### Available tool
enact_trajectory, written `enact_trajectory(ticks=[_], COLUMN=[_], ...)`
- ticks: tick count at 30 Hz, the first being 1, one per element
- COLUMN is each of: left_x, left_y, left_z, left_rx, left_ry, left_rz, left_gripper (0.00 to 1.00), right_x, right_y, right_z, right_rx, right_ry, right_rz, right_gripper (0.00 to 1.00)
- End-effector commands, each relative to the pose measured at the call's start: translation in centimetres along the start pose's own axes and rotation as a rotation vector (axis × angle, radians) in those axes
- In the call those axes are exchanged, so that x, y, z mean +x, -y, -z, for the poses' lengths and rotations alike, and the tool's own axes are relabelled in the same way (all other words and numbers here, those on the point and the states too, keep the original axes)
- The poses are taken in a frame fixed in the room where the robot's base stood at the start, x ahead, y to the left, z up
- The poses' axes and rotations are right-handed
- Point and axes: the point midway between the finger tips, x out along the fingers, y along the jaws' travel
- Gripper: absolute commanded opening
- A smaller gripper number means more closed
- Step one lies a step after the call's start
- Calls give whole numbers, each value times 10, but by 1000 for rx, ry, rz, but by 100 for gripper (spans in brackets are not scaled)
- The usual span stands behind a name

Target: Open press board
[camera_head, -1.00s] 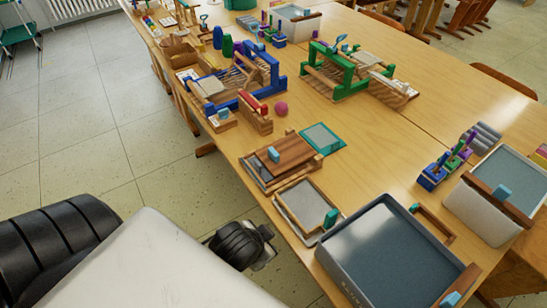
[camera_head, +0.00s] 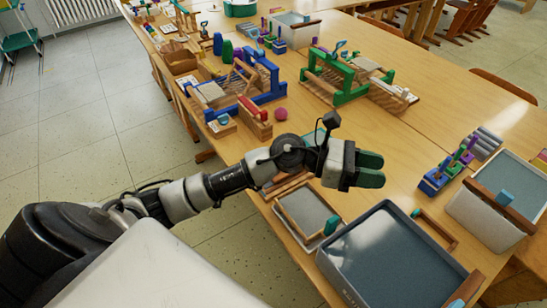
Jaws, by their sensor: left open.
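The wooden press board (camera_head: 284,184) lies on the table near its front edge. My left forearm and wrist cover most of it, so only bits of reddish-brown wood show, and its blue handle is hidden. My left gripper (camera_head: 379,170) is open and empty, with green fingers pointing right. In the picture it sits to the right of the board, over the table. I cannot tell its exact height. My right gripper is not in view.
A framed screen (camera_head: 309,213) with a green handle and a large grey water tub (camera_head: 392,254) lie just below the gripper. Blue (camera_head: 266,78) and green (camera_head: 351,84) wooden frames stand farther back. A pink ball (camera_head: 280,114) rests near the blue one.

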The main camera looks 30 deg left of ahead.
Motion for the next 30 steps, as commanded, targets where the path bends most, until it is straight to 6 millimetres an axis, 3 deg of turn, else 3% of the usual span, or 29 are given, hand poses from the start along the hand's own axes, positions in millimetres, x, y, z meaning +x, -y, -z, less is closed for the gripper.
enact_trajectory(ticks=[4, 7, 12, 15, 18, 22, 30], left_x=[-34, -82, -171, -206, -223, -228, -226], left_y=[-32, -65, -110, -122, -126, -127, -133], left_z=[38, 55, 49, 39, 34, 42, 91], left_rx=[413, 601, 710, 704, 692, 685, 684], left_ry=[-478, -815, -1278, -1439, -1515, -1535, -1530], left_rz=[161, 263, 391, 435, 460, 470, 471], left_gripper=[43, 43, 43, 43, 43, 43, 43], right_x=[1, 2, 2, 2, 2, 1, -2], right_y=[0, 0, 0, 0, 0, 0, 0], right_z=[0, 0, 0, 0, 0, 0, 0], right_rx=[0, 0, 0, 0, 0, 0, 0], right_ry=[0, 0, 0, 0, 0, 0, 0], right_rz=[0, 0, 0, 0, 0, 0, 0], right_gripper=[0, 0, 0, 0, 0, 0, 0])
